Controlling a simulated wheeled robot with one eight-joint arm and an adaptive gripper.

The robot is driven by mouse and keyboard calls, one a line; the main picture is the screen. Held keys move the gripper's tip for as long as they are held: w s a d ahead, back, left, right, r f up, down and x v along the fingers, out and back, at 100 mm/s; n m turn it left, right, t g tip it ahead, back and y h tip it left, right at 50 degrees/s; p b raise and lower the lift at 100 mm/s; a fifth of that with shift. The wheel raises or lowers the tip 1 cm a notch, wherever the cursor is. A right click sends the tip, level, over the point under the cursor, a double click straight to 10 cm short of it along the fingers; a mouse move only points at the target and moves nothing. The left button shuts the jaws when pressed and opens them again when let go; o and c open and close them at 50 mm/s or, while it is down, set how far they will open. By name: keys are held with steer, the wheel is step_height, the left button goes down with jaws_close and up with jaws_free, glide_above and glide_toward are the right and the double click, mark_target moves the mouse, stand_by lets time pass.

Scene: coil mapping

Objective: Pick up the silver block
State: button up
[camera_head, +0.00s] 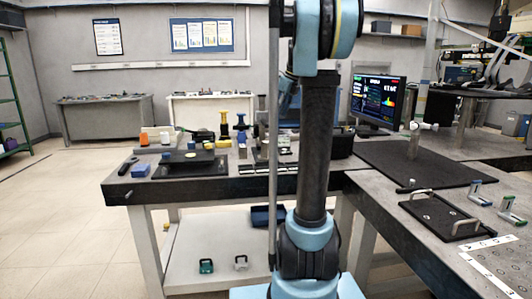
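My light-blue and black arm rises through the middle of the head view and hides part of the workbench. My gripper does not show in this view. No block stands out clearly as the silver block.
The dark-topped workbench (215,187) holds a blue block (140,170), a black plate (190,163) and several small parts. Right are a monitor (378,100), a dark mat (425,160) and a black tray with handles (440,215). The floor at left is clear.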

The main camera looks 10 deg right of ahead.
glide_above(267, 142)
steer(key=d, duration=0.2)
steer(key=f, duration=1)
steer(key=shift+s+a, duration=0.2)
steer(key=shift+s, duration=0.2)
steer(key=shift+s+x, duration=0.1)
steer(key=shift+x, duration=1.35)
steer(key=shift+s+x, duration=0.15)
steer(key=shift+x, duration=1.3)
jaws_close()
